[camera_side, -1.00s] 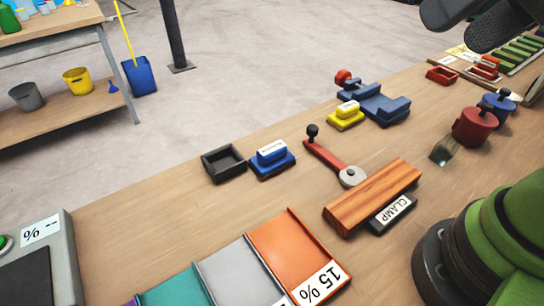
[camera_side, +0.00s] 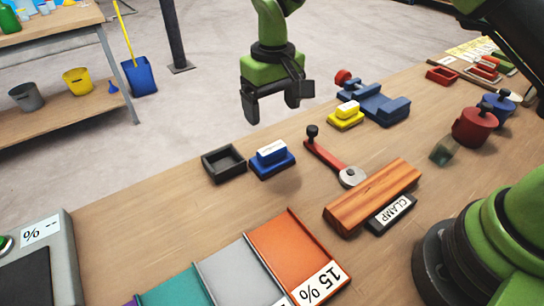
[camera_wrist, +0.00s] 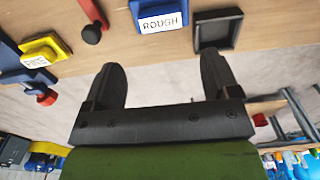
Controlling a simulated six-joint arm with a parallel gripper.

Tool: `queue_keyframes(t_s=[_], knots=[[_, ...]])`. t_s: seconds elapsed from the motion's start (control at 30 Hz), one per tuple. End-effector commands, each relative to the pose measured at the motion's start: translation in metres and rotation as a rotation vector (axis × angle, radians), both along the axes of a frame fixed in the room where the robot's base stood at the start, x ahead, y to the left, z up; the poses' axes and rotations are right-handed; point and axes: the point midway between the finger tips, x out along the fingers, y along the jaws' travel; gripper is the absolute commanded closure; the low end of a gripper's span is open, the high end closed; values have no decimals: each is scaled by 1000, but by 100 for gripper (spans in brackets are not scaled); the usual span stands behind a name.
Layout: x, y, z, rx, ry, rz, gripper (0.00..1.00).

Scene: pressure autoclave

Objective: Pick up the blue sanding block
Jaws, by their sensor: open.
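The blue sanding block (camera_side: 272,160) sits on the wooden bench between a black tray and the red lever in the side view. It has a wide blue base and a narrower top with a white label. In the wrist view the block (camera_wrist: 165,24) shows at the top middle, and its label reads ROUGH. My gripper (camera_side: 272,112) is open and empty, in the air above the block in the side view. In the wrist view the fingers of my gripper (camera_wrist: 165,82) are spread apart, and the block shows beyond their tips. They do not touch it.
The empty black tray (camera_side: 223,162) is just left of the block. The red lever (camera_side: 328,155) and wooden clamp board (camera_side: 372,195) are to its right. The yellow block (camera_side: 346,115) and blue vise (camera_side: 380,104) stand behind right. Coloured trays (camera_side: 290,255) lie in front.

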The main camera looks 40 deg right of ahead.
Motion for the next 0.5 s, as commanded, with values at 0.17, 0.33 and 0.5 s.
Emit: queue_keyframes(t_s=[0.17,0.33,0.5], knots=[[0,1,-27,-4,11,2,18],[0,1,-48,-4,8,2,18],[0,1,-63,-3,9,2,18]])
